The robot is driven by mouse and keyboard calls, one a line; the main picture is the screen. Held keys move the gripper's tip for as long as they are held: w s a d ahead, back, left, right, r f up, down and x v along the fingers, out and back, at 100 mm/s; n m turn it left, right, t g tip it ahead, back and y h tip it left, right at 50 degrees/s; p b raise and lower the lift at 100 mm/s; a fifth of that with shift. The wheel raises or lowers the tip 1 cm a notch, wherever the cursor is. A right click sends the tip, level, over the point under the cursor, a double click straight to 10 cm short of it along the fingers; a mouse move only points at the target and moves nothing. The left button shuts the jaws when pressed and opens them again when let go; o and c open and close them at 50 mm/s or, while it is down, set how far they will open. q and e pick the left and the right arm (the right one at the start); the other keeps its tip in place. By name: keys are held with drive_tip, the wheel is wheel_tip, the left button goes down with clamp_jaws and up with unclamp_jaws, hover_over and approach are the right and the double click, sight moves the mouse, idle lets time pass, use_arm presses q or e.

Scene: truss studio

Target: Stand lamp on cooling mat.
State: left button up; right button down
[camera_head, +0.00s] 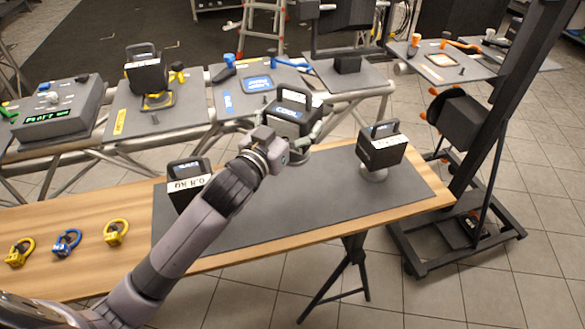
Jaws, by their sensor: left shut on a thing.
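My left gripper (302,143) is shut on a black lamp (290,108) with a top handle and a blue label, above or at the back edge of a dark grey mat (290,208). My arm hides part of this lamp, and I cannot tell whether its base touches the mat. A second black lamp (381,148) with a white label stands on a round base at the mat's right. A third (188,183) stands at its left, partly behind my arm. I cannot read which surface is marked as the cooling mat. My right gripper is out of view.
The mat lies on a wooden table (80,215) with yellow and blue clamps (67,243) at its left. Behind, a truss carries a control desk (58,110), a panel with another lamp (147,75), and more panels. A black stand (505,110) rises at the right.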

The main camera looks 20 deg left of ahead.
use_arm(q)
wheel_tip(320, 180, down, 8)
drive_tip(key=shift+r+b, duration=0.1)
drive_tip(key=shift+b, duration=0.35)
drive_tip(key=shift+f+b, duration=0.35)
drive_tip(key=shift+f, duration=1.9)
drive_tip(key=shift+f, duration=0.15)
drive_tip(key=o, duration=1.9)
drive_tip(key=shift+f, duration=0.15)
